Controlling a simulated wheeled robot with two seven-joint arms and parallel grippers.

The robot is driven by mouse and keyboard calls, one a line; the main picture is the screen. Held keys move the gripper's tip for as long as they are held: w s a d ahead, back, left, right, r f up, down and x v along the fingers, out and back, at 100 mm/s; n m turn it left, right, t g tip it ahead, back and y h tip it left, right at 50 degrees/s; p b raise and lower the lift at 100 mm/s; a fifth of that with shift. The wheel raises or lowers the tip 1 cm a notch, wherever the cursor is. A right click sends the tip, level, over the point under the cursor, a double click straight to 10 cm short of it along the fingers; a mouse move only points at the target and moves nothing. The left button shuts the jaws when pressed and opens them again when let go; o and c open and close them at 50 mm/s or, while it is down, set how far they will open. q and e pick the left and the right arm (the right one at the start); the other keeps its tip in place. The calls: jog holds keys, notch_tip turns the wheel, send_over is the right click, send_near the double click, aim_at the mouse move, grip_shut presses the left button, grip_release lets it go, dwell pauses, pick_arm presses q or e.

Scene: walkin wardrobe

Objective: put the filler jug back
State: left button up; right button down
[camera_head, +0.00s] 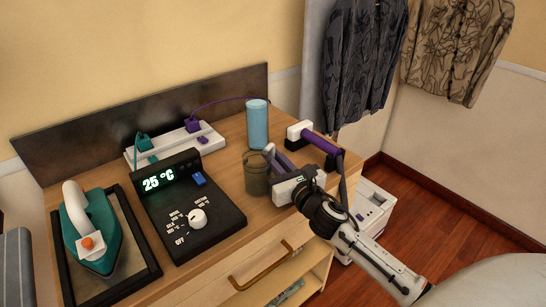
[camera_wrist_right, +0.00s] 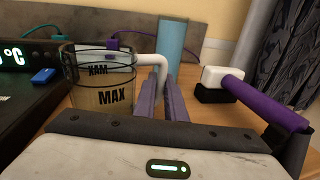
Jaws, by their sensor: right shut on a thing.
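The filler jug (camera_head: 257,175) is a see-through cup with a pale handle, upright over the front of the wooden cabinet top. In the right wrist view the jug (camera_wrist_right: 98,92) shows MAX marks, and its white handle (camera_wrist_right: 150,60) reaches to the fingers. My right gripper (camera_head: 273,153) is shut on the jug's handle; its two grey-purple fingers (camera_wrist_right: 165,75) lie side by side in the wrist view. I cannot tell whether the jug's base touches the wood. My left gripper is not in view.
A blue cylinder (camera_head: 257,124) stands behind the jug. A black control unit (camera_head: 190,205) reading 25 °C is to its left, then a teal iron (camera_head: 90,230). A purple-handled tool (camera_head: 322,142) is to the right. A white power strip (camera_head: 177,142) lies behind.

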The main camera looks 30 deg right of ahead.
jog(key=c, duration=1.8)
grip_release()
jog(key=s, duration=0.4)
jog(key=s+a, duration=0.1)
jog(key=s, duration=0.7)
jog(key=shift+a+r+b, duration=0.2)
jog(key=shift+b, duration=0.2)
